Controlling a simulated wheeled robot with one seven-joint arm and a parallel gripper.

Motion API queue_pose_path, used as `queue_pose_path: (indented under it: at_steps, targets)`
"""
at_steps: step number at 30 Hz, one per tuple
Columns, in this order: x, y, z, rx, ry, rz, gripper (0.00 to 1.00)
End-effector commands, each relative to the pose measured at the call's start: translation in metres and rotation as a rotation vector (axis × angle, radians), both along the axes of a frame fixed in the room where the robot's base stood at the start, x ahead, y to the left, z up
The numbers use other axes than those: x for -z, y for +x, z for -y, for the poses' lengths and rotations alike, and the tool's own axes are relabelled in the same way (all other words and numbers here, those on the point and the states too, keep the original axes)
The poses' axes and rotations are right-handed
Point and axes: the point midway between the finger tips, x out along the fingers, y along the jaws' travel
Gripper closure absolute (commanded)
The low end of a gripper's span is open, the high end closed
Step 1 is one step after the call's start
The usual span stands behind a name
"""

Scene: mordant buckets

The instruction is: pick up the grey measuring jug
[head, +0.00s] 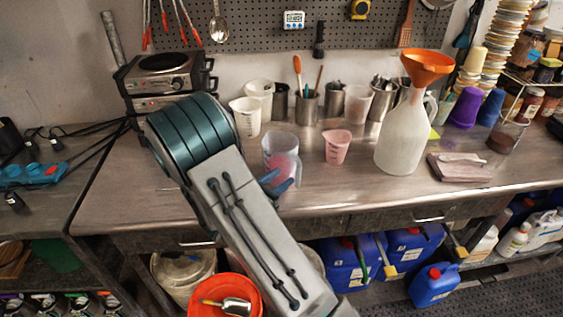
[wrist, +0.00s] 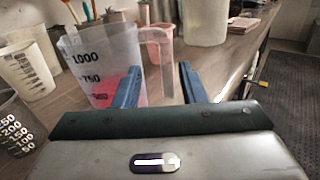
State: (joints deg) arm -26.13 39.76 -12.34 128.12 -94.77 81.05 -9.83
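A translucent grey measuring jug (head: 270,147) stands upright on the metal bench, with something pink showing in its lower part. In the wrist view the jug (wrist: 98,62) has black marks, and its handle (wrist: 168,80) faces my gripper. My gripper (wrist: 158,80) is open, its two blue fingers apart. The handle shows in the gap between the fingers; I cannot tell whether the fingertips reach around it. In the head view my gripper (head: 275,182) is at the jug's front, with my arm covering part of the bench.
A pink measuring cup (head: 337,147) stands right of the jug. A white bottle with an orange funnel (head: 428,67) is farther right. White beakers (head: 246,117) stand behind left. In the wrist view a graduated cup (wrist: 14,125) is close at left. The bench's front is clear at right.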

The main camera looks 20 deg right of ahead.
Motion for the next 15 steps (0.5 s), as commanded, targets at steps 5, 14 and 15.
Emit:
queue_pose_path:
  at_steps: [5,14,15]
  targets:
    - [-0.001,0.011,0.029,0.003,0.001,0.0,0.63]
    - [0.001,0.018,0.054,0.003,0.001,-0.003,0.63]
    - [0.002,0.019,0.061,0.004,0.001,-0.003,0.63]
